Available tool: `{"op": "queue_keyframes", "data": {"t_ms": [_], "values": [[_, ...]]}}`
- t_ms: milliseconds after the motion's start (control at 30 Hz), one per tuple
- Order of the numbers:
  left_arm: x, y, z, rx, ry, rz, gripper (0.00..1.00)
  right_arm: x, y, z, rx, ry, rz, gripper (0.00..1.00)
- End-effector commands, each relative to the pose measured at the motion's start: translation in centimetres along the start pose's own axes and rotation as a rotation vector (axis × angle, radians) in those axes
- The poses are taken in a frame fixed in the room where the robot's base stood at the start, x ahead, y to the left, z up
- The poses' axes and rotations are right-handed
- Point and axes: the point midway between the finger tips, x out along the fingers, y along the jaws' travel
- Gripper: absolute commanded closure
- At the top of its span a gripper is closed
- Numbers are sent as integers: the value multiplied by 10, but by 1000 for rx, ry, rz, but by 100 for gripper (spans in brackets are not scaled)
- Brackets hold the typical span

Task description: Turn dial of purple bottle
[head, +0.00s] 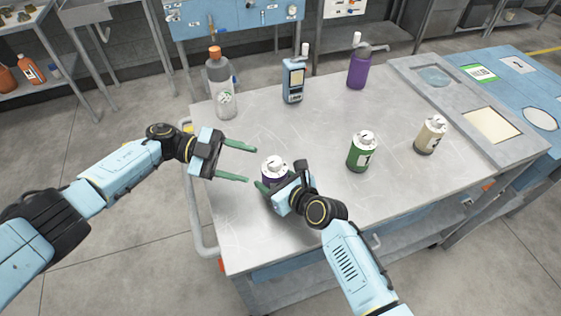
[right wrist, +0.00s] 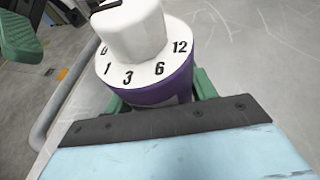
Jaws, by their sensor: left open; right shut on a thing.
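The purple bottle (head: 273,172) stands upright near the table's left front edge, with a white dial on top. In the right wrist view the purple bottle (right wrist: 160,88) shows a white ring numbered 0, 1, 3, 6, 12 and a raised white knob (right wrist: 130,28). My right gripper (head: 268,186) is shut around the purple body, below the dial; its green fingers show on both sides. My left gripper (head: 252,164) is open and empty, just left of the bottle, its green fingers apart. A green finger of it also shows at the upper left of the right wrist view.
A green bottle (head: 361,152) and a beige bottle (head: 431,135) with similar white tops stand to the right. The table middle (head: 310,125) is clear.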

Motion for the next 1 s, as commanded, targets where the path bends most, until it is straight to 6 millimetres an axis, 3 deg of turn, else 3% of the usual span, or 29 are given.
{"op": "queue_keyframes", "data": {"t_ms": [100, 200, 433, 1000], "values": [[-14, 3, 12, -245, 30, -113, 47, 0, 0, 0, 0, 1, 0, 75], [-22, 4, 18, -385, 55, -175, 47, 0, 0, 0, 0, 1, 0, 75], [-22, 3, 23, -502, 82, -224, 47, 0, 0, 0, 0, 1, 0, 75], [74, -20, 21, -499, 81, -223, 47, 0, 0, 0, 0, 1, 0, 75]]}}
